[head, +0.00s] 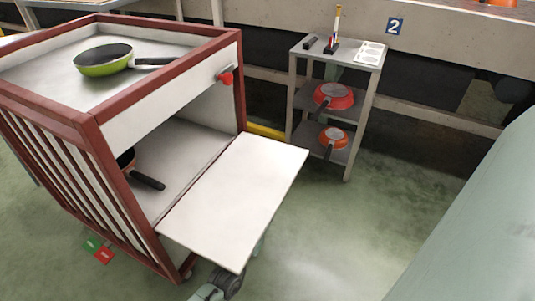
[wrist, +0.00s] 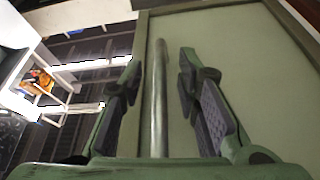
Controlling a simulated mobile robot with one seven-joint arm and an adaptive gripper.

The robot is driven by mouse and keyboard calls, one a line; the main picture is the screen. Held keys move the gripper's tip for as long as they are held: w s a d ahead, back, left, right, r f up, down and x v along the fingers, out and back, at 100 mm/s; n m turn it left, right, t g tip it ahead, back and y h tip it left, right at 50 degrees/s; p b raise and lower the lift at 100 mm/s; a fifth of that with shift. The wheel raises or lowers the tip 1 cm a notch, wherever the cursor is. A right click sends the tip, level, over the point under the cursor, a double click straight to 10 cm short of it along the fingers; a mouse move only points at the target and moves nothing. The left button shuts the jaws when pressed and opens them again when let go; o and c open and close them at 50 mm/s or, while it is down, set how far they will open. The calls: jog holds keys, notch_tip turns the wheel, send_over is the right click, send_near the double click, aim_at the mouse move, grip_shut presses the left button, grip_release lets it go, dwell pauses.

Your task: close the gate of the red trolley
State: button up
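The red trolley (head: 85,123) stands at the left in the head view, with dark red frame and white panels. Its white gate (head: 235,200) is open, sticking out from the front roughly level. A red latch knob (head: 225,77) is on the panel above the opening. In the wrist view my gripper (wrist: 160,65) is open, its two fingers on either side of a long thin bar (wrist: 158,100). Behind the bar is a framed greenish panel (wrist: 225,45), apparently the gate's underside. In the head view, the gate hides my fingers.
A green pan (head: 103,62) lies on the trolley top; another pan with a dark handle (head: 148,182) is inside. A grey shelf stand (head: 300,95) with red pans stands behind, beside the conveyor's concrete wall (head: 440,40).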

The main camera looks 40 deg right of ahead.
jog(key=shift+x, duration=0.8)
jog(key=shift+c, duration=0.4)
grip_shut()
